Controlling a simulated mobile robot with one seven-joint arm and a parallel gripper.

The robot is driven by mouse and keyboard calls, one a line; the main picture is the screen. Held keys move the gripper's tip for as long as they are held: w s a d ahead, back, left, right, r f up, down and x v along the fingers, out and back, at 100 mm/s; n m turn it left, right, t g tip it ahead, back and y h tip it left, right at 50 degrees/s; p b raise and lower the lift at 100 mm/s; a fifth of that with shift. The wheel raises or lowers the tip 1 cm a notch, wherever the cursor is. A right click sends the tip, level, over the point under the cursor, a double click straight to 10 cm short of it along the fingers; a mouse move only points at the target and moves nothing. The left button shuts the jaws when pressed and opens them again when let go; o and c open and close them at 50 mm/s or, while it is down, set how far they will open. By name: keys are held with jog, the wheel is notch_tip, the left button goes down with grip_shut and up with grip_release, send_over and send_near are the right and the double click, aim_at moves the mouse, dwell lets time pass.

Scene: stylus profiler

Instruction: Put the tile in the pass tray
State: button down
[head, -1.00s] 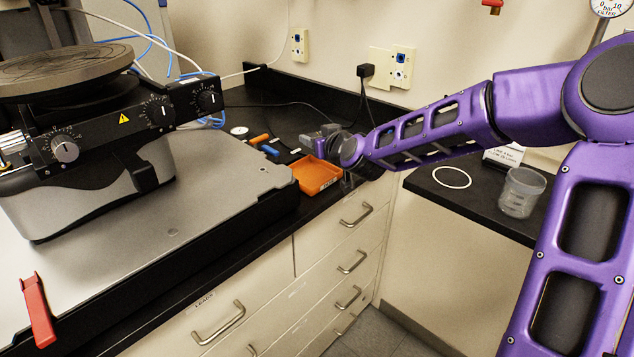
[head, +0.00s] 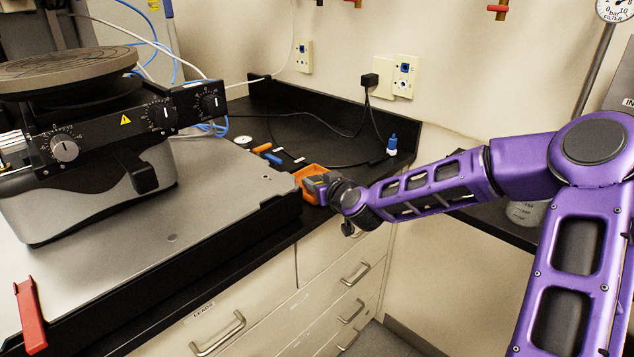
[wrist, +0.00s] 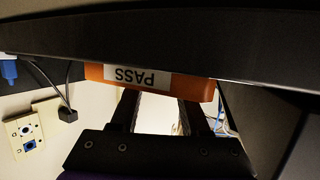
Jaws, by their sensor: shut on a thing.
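The pass tray (head: 307,170) is an orange tray on the black bench near its front edge, partly hidden behind my gripper. In the wrist view its front wall with the upside-down PASS label (wrist: 200,88) shows close up. My gripper (head: 316,186) is at the tray, with the fingers reaching down behind that front wall. Its fingers stand a little apart and the tips are hidden. The tile itself does not show in either view; it is hidden at the fingertips, where my gripper is shut on it.
A grey profiler (head: 90,190) with a round stage fills the left. Blue (head: 271,158) and orange (head: 262,147) small items lie behind the tray. A blue-capped bottle (head: 391,146) stands at the bench's back right.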

jog(key=shift+f, duration=0.1)
jog(key=shift+f, duration=0.15)
jog(key=c, duration=0.7)
grip_release()
jog(key=shift+r, duration=0.3)
jog(key=p+v, duration=0.1)
jog(key=v, duration=1.1)
jog(key=shift+a+p, duration=0.1)
jog(key=shift+p, duration=0.3)
jog(key=shift+a+f, duration=0.1)
